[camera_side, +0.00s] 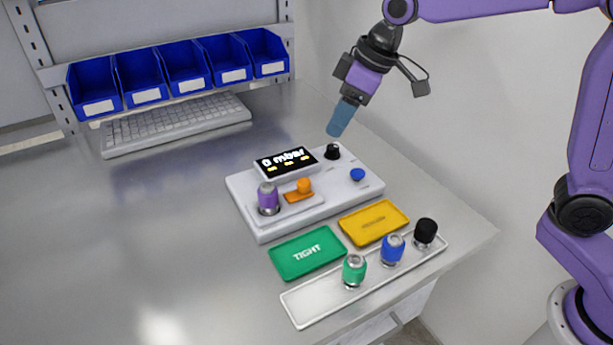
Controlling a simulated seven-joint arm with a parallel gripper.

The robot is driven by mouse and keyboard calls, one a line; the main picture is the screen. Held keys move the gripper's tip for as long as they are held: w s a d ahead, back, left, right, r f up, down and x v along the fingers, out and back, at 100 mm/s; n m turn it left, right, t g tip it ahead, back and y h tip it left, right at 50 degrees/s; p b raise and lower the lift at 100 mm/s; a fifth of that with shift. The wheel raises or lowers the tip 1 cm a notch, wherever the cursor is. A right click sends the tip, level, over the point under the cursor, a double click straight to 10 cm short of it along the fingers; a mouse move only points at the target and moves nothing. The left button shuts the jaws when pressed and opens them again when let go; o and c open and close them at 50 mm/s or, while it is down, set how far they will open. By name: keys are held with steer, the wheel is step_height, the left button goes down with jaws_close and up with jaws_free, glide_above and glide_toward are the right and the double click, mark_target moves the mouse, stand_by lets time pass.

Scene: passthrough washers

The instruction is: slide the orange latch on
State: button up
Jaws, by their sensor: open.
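The orange latch (304,186) sits on the front left part of the white device (262,232), just right of a purple-topped fitting (268,197) that stands upright in the device. Whether the latch touches that fitting is hard to tell. My gripper (341,118) is open and hangs above the back right of the device, apart from the latch and from everything else. Its blue fingers point down and slightly left, with nothing visible between them. The display (286,163) on the device reads "0 mbar".
A black knob (332,151) and a blue button (357,174) stand on the device. In front lie a green "TIGHT" tray (283,266), a yellow tray (384,232) and a white tray (305,312) with green, blue and black-topped fittings. Blue bins (187,101) and a keyboard (175,126) are behind.

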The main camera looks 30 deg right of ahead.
mark_target(304, 181)
steer(key=x, duration=1.7)
steer(key=shift+f, duration=0.1)
